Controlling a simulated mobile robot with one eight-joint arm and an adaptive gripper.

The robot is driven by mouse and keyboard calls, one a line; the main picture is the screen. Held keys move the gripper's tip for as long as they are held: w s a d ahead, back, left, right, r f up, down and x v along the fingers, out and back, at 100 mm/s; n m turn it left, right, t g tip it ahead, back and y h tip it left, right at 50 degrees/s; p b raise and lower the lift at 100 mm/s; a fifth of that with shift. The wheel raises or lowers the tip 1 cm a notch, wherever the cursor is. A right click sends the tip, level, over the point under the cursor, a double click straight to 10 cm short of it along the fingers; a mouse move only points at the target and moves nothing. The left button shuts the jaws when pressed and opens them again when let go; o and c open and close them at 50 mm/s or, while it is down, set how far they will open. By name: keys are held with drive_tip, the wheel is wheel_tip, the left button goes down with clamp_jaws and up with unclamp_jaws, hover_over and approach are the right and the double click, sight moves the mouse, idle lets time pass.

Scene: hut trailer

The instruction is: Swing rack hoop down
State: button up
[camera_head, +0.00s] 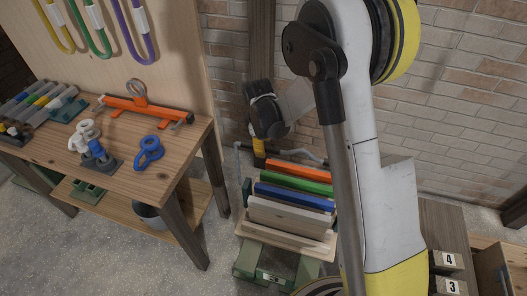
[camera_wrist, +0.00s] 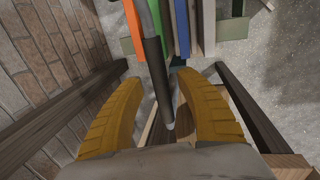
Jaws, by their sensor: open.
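The rack (camera_head: 285,240) stands on the floor in the middle of the head view and holds upright boards: orange, green, blue and pale. Its hoop (camera_head: 305,153) is a thin grey bar that shows above and behind the boards. In the wrist view the hoop (camera_wrist: 153,60) is a bar with a dark sleeve, running between the yellow fingers. My gripper (camera_head: 258,150) is behind the boards, near the hoop's bar. In the wrist view my gripper (camera_wrist: 158,80) is open, with one finger on either side of the bar. Contact with the bar cannot be told.
A brick wall (camera_head: 450,110) is close behind the rack. Numbered drawers (camera_head: 447,262) are at the lower right. Bare floor (camera_head: 130,260) lies before the bench.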

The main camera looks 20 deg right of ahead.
drive_tip(key=shift+w+d+f, duration=0.1)
drive_tip(key=shift+w+f, duration=0.1)
drive_tip(key=shift+f, duration=0.9)
drive_tip(key=shift+c, duration=0.2)
clamp_jaws()
